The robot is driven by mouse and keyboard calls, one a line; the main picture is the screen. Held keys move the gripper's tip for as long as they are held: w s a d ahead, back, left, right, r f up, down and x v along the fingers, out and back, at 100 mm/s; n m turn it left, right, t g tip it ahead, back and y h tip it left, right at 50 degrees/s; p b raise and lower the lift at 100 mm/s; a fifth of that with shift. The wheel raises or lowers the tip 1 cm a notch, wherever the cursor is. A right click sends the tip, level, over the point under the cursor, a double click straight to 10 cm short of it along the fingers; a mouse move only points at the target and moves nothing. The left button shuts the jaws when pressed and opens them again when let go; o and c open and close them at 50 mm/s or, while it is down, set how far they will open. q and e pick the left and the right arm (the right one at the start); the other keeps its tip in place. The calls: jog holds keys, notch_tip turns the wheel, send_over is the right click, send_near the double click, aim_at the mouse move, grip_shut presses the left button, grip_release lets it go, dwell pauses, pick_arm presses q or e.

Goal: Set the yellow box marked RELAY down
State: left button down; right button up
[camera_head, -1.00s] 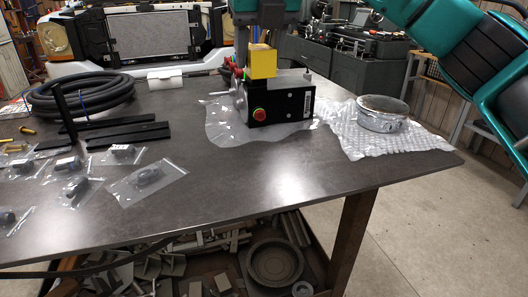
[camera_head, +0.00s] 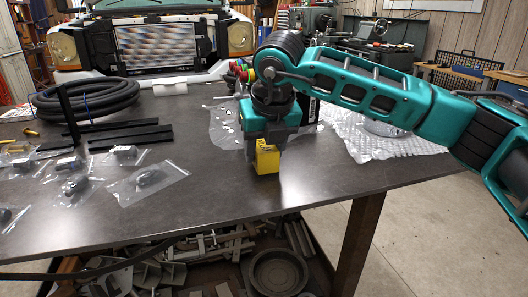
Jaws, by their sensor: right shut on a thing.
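The yellow box (camera_head: 267,159) is in the front middle of the dark table (camera_head: 215,195) in the head view. Its marking is too small to read. My right gripper (camera_head: 266,143) points down with its jaws shut on the upper part of the box. The box is upright, at or just above the table top; I cannot tell if its bottom touches. My left gripper is not in view.
Bagged small parts (camera_head: 150,182) lie to the left, with black bars (camera_head: 120,135) and a coiled black hose (camera_head: 85,100) behind. Behind my arm are a clear plastic sheet and bubble wrap (camera_head: 365,145). The table is bare in front and right of the box.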

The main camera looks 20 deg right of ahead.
jog(key=shift+f, duration=0.2)
jog(key=shift+f, duration=0.1)
jog(key=o, duration=0.6)
jog(key=shift+f, duration=0.15)
jog(key=o, duration=0.5)
jog(key=shift+r, duration=0.35)
jog(key=p+v, duration=0.1)
jog(key=v, duration=1)
jog(key=shift+s+r, duration=0.25)
jog(key=shift+r, duration=0.1)
